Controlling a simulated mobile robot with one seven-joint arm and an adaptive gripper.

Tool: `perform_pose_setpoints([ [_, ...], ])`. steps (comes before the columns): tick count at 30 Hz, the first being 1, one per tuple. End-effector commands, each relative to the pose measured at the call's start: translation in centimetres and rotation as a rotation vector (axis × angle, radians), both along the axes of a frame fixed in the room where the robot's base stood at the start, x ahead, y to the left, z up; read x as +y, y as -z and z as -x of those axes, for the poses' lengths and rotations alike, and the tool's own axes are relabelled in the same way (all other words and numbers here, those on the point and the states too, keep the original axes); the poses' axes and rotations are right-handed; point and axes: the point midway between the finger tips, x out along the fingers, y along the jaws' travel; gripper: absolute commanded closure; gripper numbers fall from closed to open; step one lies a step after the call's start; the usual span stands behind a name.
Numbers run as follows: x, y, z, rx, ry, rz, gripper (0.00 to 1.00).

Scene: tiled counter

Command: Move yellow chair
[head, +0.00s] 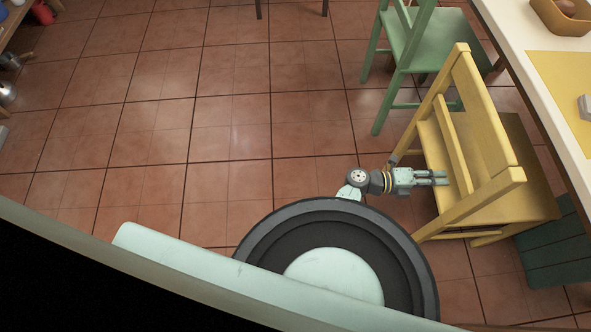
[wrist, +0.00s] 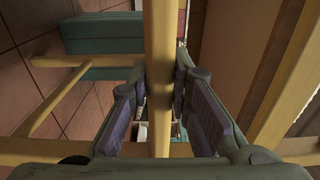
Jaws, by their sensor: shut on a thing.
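The yellow chair (head: 485,105) stands at the right in the head view, beside the white table. My gripper (head: 444,178) reaches in from the left at the side of its backrest, and its fingers overlap the chair's middle back bar. In the wrist view a yellow bar of the chair (wrist: 161,55) runs up the middle between the two fingers. The gripper (wrist: 161,90) is shut on this bar, with a finger on either side. The chair's far legs are mostly hidden.
A green chair (head: 410,45) stands close behind the yellow one. A dark green slatted piece (head: 555,255) is at lower right. Open tiled floor lies left.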

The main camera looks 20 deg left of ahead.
Motion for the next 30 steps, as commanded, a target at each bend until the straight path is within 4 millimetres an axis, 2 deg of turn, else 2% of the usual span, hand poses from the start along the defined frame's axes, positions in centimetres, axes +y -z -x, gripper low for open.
perform_pose_setpoints([
  [7,-0.06,0.30,0.46,0.006,0.010,-0.008,1.00],
  [8,-0.05,0.29,0.46,0.006,0.010,-0.008,0.81],
  [17,0.06,-0.01,0.23,0.003,0.005,-0.004,0.61],
  [30,0.09,-0.19,0.10,0.001,0.002,-0.002,0.60],
])
